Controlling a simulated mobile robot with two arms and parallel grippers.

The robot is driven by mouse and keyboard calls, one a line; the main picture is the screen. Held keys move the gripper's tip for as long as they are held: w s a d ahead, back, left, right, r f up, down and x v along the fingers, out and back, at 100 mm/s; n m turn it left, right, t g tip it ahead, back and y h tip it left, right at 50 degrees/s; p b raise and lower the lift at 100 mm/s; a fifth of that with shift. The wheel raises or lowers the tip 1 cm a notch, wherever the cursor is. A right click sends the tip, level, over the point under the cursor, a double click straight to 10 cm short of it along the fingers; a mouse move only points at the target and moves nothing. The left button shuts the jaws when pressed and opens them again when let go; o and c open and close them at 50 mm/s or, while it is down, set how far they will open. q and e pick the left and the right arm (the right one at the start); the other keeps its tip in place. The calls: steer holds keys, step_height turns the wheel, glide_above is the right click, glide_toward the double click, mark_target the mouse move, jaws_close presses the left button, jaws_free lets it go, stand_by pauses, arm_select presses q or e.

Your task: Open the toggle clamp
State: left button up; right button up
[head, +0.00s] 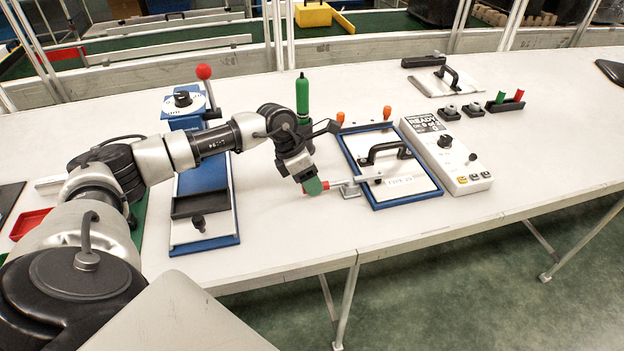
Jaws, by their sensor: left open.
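The toggle clamp (350,189) is a small metal piece at the left edge of a blue-framed fixture (434,193). Its red handle (325,185) points left, low over the table. A metal arm of the clamp reaches right onto the fixture's white plate (405,183), which has a black handle. My left gripper (314,187) is open, pointing down at the red handle's left end. The fingers cover part of the handle, and I cannot tell whether they touch it. My right gripper is not in view.
A green bottle-shaped tool (302,98) stands behind my left wrist. A blue press with a red-knobbed lever (204,73) stands left. A white control box (446,155) sits right of the fixture. The tabletop in front of the clamp is clear to its front edge.

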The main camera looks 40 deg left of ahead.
arm_select(q)
steer(key=shift+w+d+f, duration=0.1)
steer(key=shift+d+f, duration=0.1)
steer(key=shift+f, duration=0.2)
steer(key=shift+c, duration=0.4)
jaws_close()
steer(key=shift+r, duration=0.1)
